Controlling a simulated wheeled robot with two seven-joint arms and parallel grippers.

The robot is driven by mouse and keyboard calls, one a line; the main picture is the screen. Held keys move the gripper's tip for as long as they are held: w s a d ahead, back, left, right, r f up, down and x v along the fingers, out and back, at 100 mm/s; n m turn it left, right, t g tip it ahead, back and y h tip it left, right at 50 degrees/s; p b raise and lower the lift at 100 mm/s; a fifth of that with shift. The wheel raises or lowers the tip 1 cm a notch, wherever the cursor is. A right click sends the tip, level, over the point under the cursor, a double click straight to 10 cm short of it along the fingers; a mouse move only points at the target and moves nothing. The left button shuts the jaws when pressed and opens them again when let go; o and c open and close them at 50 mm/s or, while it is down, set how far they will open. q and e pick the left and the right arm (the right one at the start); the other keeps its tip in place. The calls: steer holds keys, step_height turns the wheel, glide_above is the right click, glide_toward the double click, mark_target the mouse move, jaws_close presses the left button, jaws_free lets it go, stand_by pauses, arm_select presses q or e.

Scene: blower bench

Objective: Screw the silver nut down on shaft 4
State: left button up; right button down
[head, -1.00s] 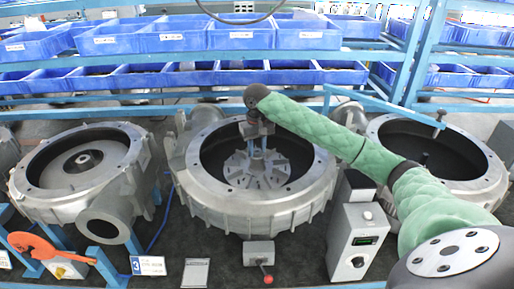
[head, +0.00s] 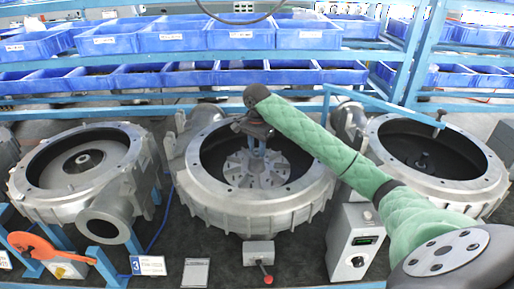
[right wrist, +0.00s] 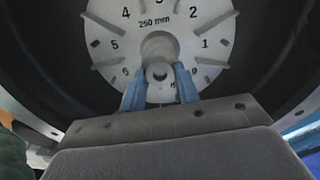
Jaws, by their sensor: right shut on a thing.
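The middle blower housing (head: 210,205) holds a grey finned wheel (head: 237,172), marked with numbers and "250 mm" in the right wrist view (right wrist: 205,22). My right gripper (head: 257,150) points down over the wheel's centre. In the right wrist view its blue fingers (right wrist: 160,80) are shut on a small round grey piece with a dark centre (right wrist: 158,73), apparently the silver nut, at the wheel's hub. The fingers hide its sides, and how far down it sits cannot be told. I cannot read a shaft 4 label. My left gripper is not in view.
Open housings stand at left (head: 45,200) and right (head: 480,188). A control box (head: 355,240) and a red-knobbed lever box (head: 259,252) stand in front. An orange tool (head: 35,245) lies front left. Blue bins (head: 175,40) and a blue rail (head: 385,104) are behind.

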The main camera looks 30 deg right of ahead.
steer(key=m, duration=0.9)
steer(key=shift+m, duration=0.3)
steer(key=c, duration=1.3)
jaws_free()
